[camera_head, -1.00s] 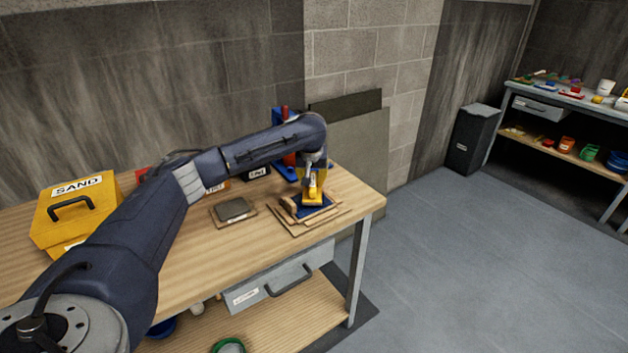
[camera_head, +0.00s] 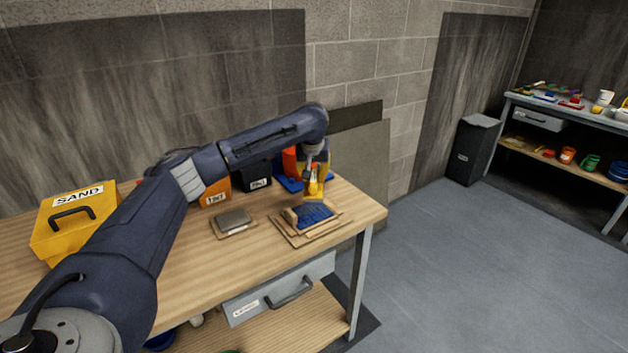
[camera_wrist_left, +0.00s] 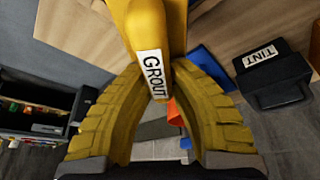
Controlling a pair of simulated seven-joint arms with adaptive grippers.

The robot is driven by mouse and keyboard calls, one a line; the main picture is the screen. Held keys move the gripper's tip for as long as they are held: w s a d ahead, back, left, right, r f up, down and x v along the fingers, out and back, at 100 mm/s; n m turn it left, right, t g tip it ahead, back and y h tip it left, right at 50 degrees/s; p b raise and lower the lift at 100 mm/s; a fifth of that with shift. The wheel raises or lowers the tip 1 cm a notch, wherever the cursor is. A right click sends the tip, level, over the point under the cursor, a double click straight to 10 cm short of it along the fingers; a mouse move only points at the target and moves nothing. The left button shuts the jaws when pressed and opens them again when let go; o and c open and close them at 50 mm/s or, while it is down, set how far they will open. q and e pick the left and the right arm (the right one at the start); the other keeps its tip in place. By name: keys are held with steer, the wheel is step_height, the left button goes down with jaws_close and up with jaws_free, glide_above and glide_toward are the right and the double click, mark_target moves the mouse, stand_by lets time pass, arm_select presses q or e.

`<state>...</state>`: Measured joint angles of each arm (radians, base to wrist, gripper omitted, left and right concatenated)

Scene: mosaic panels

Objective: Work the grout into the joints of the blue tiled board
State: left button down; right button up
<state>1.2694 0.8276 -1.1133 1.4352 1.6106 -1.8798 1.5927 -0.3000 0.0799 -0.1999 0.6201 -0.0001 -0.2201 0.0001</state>
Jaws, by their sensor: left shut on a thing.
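The blue tiled board (camera_head: 316,213) lies in a wooden frame near the table's right end. Its joints are too small to judge. My left gripper (camera_head: 314,178) is shut on a yellow tool (camera_head: 313,191) just behind the board. In the left wrist view, the gripper's yellow fingers (camera_wrist_left: 155,78) hold this tool, which bears a white GROUT label (camera_wrist_left: 152,76). I cannot tell whether the tool touches anything. A small tan block (camera_head: 290,216) sits at the board's left edge. My right gripper is not in view.
A grey slab (camera_head: 234,221) on a wooden base lies left of the board. Orange (camera_head: 215,192) and black TINT (camera_head: 256,176) boxes stand behind, with a yellow SAND box (camera_head: 75,218) at far left. The table's right edge is close to the board.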

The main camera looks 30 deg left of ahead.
arm_select(q)
steer(key=shift+r, duration=0.2)
stand_by(0.3)
steer(key=shift+r, duration=1.4)
